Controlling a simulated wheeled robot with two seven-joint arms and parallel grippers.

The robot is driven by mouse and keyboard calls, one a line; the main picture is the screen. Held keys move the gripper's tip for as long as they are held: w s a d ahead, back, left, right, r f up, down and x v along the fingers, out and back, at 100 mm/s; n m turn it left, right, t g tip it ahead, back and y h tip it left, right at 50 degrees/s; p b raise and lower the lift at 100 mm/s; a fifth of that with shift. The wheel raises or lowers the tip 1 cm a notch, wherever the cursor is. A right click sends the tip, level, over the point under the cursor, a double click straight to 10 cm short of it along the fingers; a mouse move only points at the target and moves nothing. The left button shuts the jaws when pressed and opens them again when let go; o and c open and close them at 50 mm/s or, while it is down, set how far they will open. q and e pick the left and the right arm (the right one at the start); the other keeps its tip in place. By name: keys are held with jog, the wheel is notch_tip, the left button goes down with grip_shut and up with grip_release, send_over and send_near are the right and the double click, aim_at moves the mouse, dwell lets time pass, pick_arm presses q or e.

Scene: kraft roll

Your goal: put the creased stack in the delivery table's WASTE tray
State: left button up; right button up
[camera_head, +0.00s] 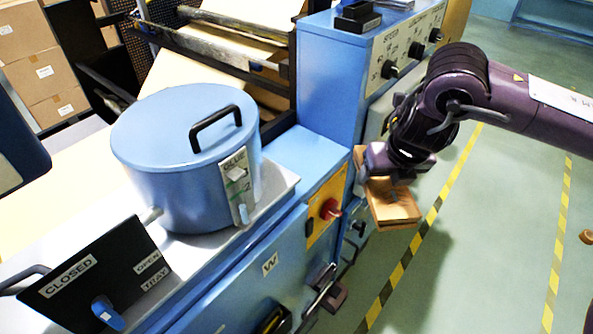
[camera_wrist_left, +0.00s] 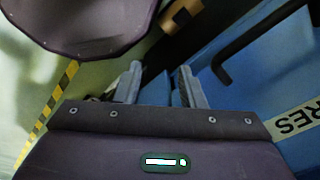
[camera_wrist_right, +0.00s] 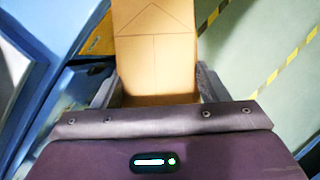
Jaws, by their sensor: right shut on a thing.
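A brown kraft stack (camera_head: 393,205) hangs in my right gripper (camera_head: 378,178), beside the blue machine and above the green floor. In the right wrist view the stack (camera_wrist_right: 155,50) lies between the two fingers, with crease lines across its face, including a peaked line at the top. My right gripper (camera_wrist_right: 158,88) is shut on it. My left gripper (camera_wrist_left: 160,82) shows in the left wrist view with its fingers apart and nothing visible between them. I cannot make out a WASTE tray in any view.
A blue glue pot (camera_head: 186,160) with a black lid handle stands on the machine, near a black CLOSED/OPEN plate (camera_head: 95,285). A red knob (camera_head: 330,209) sticks out near the stack. Cartons (camera_head: 38,70) stand at the far left. The floor (camera_head: 480,250) at right is mostly clear.

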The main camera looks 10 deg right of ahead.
jog(key=w+a, duration=0.3)
jog(key=w, duration=0.1)
jog(key=w+a+b, duration=0.1)
jog(key=w+a, duration=0.2)
jog(key=w+a+b, duration=0.1)
jog(key=w+a, duration=0.2)
jog(key=w, duration=0.1)
jog(key=shift+w+a+r, duration=0.1)
jog(key=shift+w, duration=0.25)
jog(key=shift+w+a, duration=0.5)
jog(key=shift+w, duration=0.1)
notch_tip(320, 180, down, 4)
jog(key=b, duration=0.3)
jog(key=shift+r, duration=0.1)
jog(key=o, duration=1.1)
jog(key=shift+o, duration=0.2)
